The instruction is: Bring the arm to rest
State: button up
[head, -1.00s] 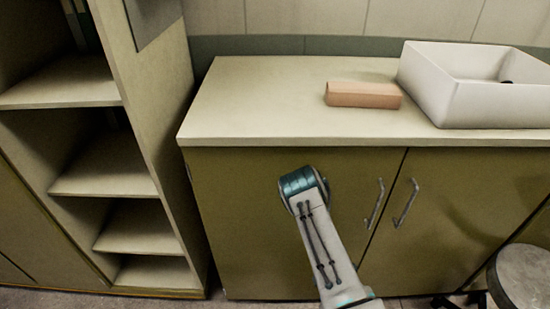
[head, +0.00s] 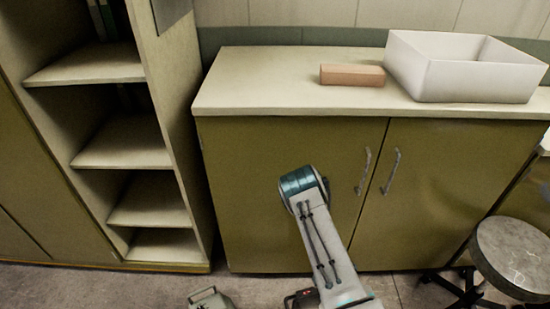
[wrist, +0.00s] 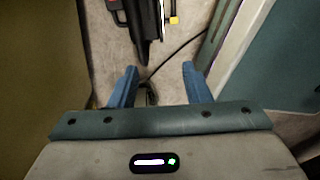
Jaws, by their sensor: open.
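My gripper (wrist: 160,82) shows in the wrist view with its two blue fingers spread apart. Nothing is between the fingertips, and bare floor and a dark cable show beyond them. In the head view my arm (head: 322,245) rises from the bottom edge to a teal-banded joint in front of the cabinet doors. My gripper does not show in the head view.
A cabinet (head: 290,160) carries a pinkish block (head: 352,75) and a white basin (head: 465,70). Open shelves (head: 125,150) stand left. A round stool (head: 512,255) is right. A greenish object (head: 210,298) lies on the floor. The wrist view shows a black tool (wrist: 145,25) beyond the fingers.

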jog(key=w+d+r+m+t+h, duration=0.1)
jog(key=w+r+m+t, duration=0.15)
jog(key=w+r, duration=0.45)
jog(key=w+r+m+t+h, duration=0.1)
jog(key=w+r+m, duration=0.2)
jog(key=r, duration=0.7)
notch_tip(320, 180, up, 18)
jog(key=d+m+h+p, duration=0.2)
jog(key=m, duration=0.4)
jog(key=s+r+m, duration=0.6)
jog(key=s+r, duration=0.4)
jog(key=r, duration=0.5)
jog(key=s+a+r+m+y, duration=0.1)
jog(key=s+a+r+m, duration=0.1)
jog(key=s+r, duration=0.2)
jog(key=s+a+r+m+y+p, duration=0.1)
jog(key=s+r, duration=0.3)
jog(key=s, duration=0.6)
jog(key=shift+s+a+r+m, duration=0.2)
jog(key=shift+s+a+m, duration=0.2)
jog(key=shift+a, duration=0.5)
jog(key=shift+c, duration=0.8)
jog(key=shift+d, duration=0.15)
